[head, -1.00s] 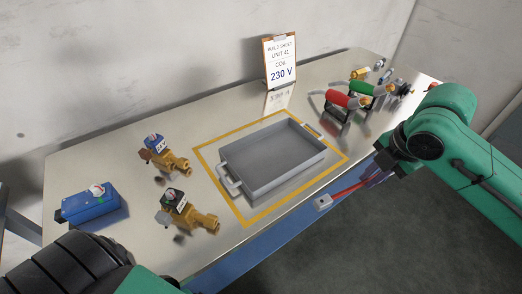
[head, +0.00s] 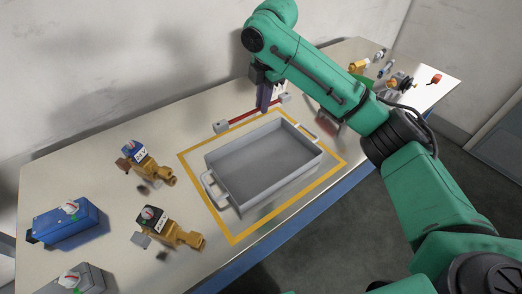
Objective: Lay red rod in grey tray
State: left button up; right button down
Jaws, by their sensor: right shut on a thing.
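The red rod (head: 243,119) has grey blocks at its ends. My right gripper (head: 264,103) points down and is shut on the rod near its right end. The rod appears just beyond the tray's back edge in the head view; its height above the table is hard to tell. The grey tray (head: 262,158) is empty and lies inside a yellow outline on the table, with a handle at each end. My left gripper is not in view.
Two brass valves, one with a blue top (head: 147,163) and one with a dark top (head: 168,229), stand left of the tray. A blue box (head: 66,226) and a grey box (head: 83,279) stand farther left. My right arm partly hides items on the right, including a red-handled one (head: 327,122).

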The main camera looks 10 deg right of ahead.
aim_at(261, 149)
notch_tip(261, 149, down, 16)
jog(key=shift+w+r+p, duration=0.1)
jog(key=shift+p, duration=0.5)
jog(key=c, duration=0.9)
grip_release()
jog(key=r, duration=0.4)
jog(key=s+r, duration=0.1)
jog(key=r, duration=0.3)
jog(key=s+r, duration=0.1)
jog(key=r, duration=0.3)
jog(key=shift+d+b, duration=0.35)
jog(key=shift+s+f, duration=0.1)
